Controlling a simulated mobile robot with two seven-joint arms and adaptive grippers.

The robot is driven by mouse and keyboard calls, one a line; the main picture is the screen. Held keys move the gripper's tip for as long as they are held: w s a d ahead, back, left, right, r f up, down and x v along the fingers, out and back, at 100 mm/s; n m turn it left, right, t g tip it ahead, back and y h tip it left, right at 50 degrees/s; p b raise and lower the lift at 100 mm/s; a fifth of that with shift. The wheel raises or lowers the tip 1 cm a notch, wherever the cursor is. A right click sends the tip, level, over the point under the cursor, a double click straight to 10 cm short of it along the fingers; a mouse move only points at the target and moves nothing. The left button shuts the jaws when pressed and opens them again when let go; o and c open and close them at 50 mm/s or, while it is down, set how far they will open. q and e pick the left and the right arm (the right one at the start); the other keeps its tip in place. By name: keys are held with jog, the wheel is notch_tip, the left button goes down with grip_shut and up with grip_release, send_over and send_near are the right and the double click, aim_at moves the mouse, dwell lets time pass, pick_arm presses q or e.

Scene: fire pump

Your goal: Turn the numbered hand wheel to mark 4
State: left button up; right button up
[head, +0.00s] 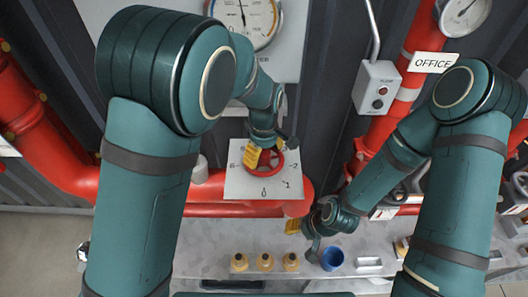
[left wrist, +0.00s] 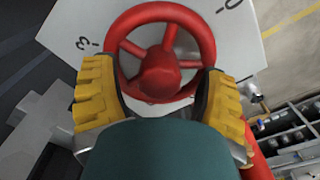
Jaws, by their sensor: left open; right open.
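The red spoked hand wheel (head: 266,165) sits on a pale plate (head: 240,188) with numbers around it. In the head view, 0 is at the bottom, with 1 and 2 to its right and 6 at the left. My left gripper (head: 262,157) is at the wheel, partly hiding it. In the left wrist view the open yellow fingers (left wrist: 160,95) lie on either side of the wheel (left wrist: 160,70); contact is unclear. Marks like 3 and 0 show there. No pointer is clear. My right gripper (head: 298,228) is low, away from the wheel.
Red pipes (head: 70,178) run left of and below the plate. A gauge (head: 245,15) is above and a switch box (head: 377,88) right of it. A grey bench (head: 215,250) below holds several tan-topped items (head: 265,262) and a blue cup (head: 332,259).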

aim_at(264, 152)
pick_arm(q)
jog(key=shift+r+p, duration=0.55)
jog(key=shift+r, duration=3)
